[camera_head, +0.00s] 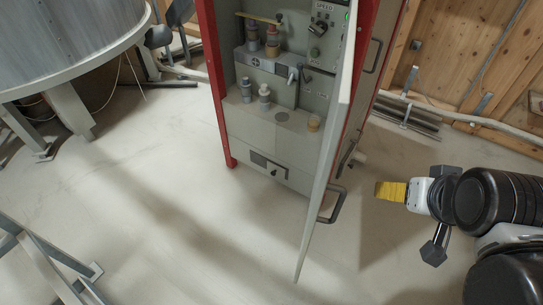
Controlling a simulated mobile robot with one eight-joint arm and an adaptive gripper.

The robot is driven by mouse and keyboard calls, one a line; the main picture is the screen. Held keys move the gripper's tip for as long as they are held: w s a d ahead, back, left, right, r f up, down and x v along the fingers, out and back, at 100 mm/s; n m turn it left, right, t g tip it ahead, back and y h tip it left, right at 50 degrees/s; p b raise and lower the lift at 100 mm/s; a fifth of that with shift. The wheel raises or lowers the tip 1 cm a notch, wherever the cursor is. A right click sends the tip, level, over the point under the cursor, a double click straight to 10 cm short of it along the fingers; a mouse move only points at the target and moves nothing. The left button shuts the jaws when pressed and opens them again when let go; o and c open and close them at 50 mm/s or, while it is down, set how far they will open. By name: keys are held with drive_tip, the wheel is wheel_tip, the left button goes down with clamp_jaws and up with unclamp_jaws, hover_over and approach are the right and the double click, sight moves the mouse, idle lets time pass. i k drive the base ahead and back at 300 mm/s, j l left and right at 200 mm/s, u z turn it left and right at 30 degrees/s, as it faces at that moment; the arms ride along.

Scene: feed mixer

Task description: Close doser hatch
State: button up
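The doser is an upright cabinet with a red frame (213,80). Its hatch (317,205) stands open, swung out toward me and seen nearly edge-on. A grey bar handle (341,205) sits on the hatch's outer, right-hand side, near its lower part. My gripper (380,190) is at the right, with a yellow finger part pointing left toward the handle. A clear gap lies between them, and the gripper touches nothing. Its fingers appear as one yellow shape, so I cannot tell whether they are open or shut. The hatch hides part of the cabinet's right side.
A large round metal vessel (70,45) stands at the upper left, and a metal frame (45,262) at the lower left. Pipes (430,108) run along the wooden wall. The floor before the hatch is clear.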

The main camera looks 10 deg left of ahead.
sight(341, 101)
drive_tip(key=l+u, duration=0.25)
drive_tip(key=u, duration=0.15)
drive_tip(key=l+u, duration=0.2)
drive_tip(key=u, duration=0.15)
drive_tip(key=k+l, duration=0.25)
drive_tip(key=k+l+z, duration=0.15)
drive_tip(key=k+l, duration=0.15)
drive_tip(key=l, duration=0.2)
